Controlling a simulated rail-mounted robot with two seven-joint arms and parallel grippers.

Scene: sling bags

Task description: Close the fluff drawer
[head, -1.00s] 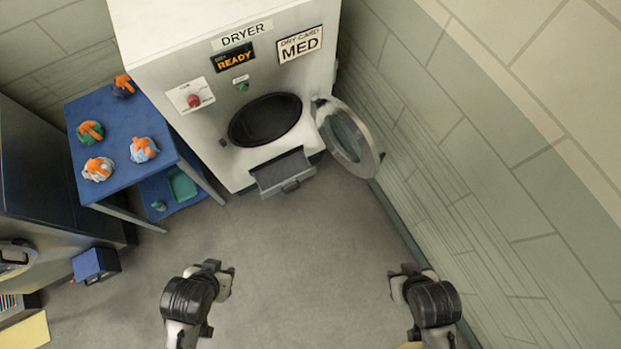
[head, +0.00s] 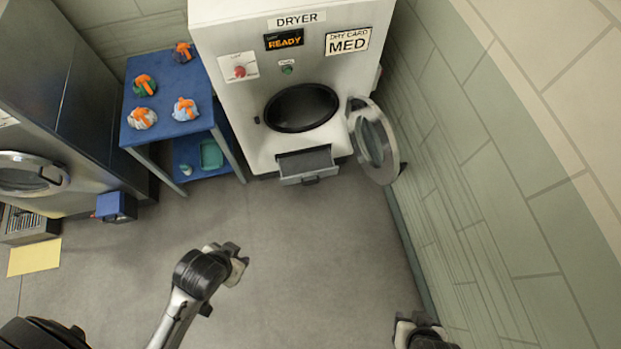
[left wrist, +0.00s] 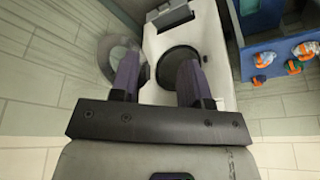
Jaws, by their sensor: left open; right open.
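The fluff drawer (head: 305,167) is a grey tray with a front handle, low on the white dryer (head: 232,120) under its round opening. It sticks out and its inside shows. It also shows near the top of the left wrist view (left wrist: 172,14), upside down. My left gripper (head: 238,262) is in front of the dryer, over the floor, well short of the drawer. Its two dark fingers (left wrist: 160,80) are apart in the left wrist view with nothing between them. My right gripper (head: 412,322) is open at the bottom edge, farther from the drawer, partly cut off.
The dryer's round door (head: 377,145) stands open on the right, near the tiled wall (head: 480,150). A blue table (head: 160,90) with several sling bags stands left of the dryer. A blue box (head: 117,206) is farther left. The floor before the drawer is clear.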

